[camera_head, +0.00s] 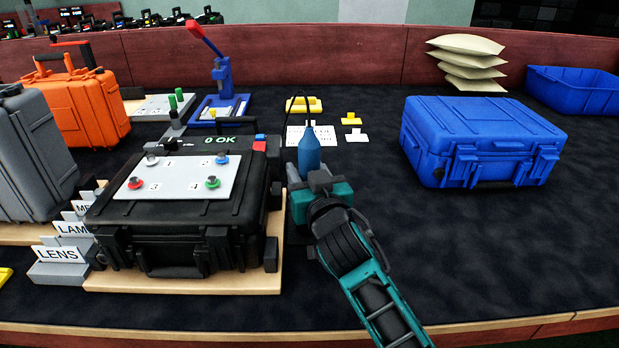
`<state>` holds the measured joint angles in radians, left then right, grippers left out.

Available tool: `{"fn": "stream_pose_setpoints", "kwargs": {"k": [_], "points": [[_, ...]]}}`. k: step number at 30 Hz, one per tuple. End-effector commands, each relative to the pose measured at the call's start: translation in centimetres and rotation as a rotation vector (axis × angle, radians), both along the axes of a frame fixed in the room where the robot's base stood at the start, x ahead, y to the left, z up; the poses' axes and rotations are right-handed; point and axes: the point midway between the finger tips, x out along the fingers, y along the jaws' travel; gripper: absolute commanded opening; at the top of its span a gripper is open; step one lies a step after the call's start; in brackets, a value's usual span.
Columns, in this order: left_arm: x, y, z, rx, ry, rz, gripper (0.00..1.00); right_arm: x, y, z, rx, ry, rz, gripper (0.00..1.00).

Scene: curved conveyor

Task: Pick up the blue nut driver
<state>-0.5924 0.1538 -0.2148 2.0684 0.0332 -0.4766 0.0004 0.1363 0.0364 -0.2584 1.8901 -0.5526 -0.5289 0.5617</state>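The blue nut driver (309,152) stands upright near the middle of the head view, just right of the black case. A thin dark cable loops up from its top. My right gripper (318,182), on the teal and black arm from the lower right, is at the driver's lower part. The gripper body hides the driver's lower end and the finger contact, so I cannot tell whether the fingers are shut on it. My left gripper is not in view.
The black case (180,235) with a numbered plate (185,178) and an "0 OK" display (219,139) is close on the left. A white printed sheet (322,134) and yellow pieces (304,104) lie behind the driver. A blue case (482,140) stands right; the dark surface at front right is clear.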

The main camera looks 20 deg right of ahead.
Motion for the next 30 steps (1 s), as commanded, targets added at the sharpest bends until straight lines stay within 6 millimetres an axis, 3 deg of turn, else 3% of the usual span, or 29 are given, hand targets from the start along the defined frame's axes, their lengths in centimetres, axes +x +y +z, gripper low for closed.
{"fn": "stream_pose_setpoints", "kwargs": {"k": [7,11,14,24,30], "points": [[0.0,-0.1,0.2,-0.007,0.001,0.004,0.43,0.0,0.0,0.4,0.0,-0.005,0.0,0.0],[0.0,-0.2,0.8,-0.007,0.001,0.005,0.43,0.0,0.0,1.8,0.0,-0.008,0.0,0.0],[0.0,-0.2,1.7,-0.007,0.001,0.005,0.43,0.0,0.0,3.9,0.0,-0.01,0.001,0.0],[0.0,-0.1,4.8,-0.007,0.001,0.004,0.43,0.0,0.0,13.6,0.002,-0.011,0.0,0.0],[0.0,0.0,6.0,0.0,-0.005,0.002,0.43,0.0,0.0,17.8,0.002,-0.009,0.0,0.0]]}}
